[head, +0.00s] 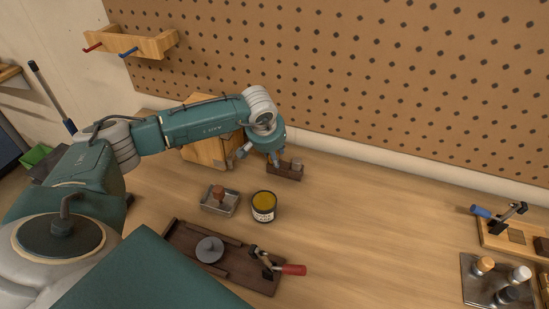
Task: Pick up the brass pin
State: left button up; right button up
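My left gripper (260,155) reaches in from the left and points down beside a small dark wooden block (287,172) near the pegboard. Its fingers look spread, with nothing visible between them. A small greyish upright piece (297,163) stands at the block's right end; I cannot tell whether it is brass. The gripper partly hides the block's left end. At the lower right, a metal plate (470,283) bears a tan-topped peg (484,265) and pale-topped pegs (520,275). No piece can be clearly identified as the brass pin. My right gripper is not in view.
A wooden box (205,152) stands behind my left arm. In front are an open tin (263,206), a small metal tray (219,205) and a dark board (190,247) with a red-handled clamp (290,269). The bench's middle right is clear. The pegboard (400,80) rises behind.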

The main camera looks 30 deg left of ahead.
pick_arm(q)
jog(key=shift+a+r, duration=0.15)
jog(key=shift+a, duration=0.05)
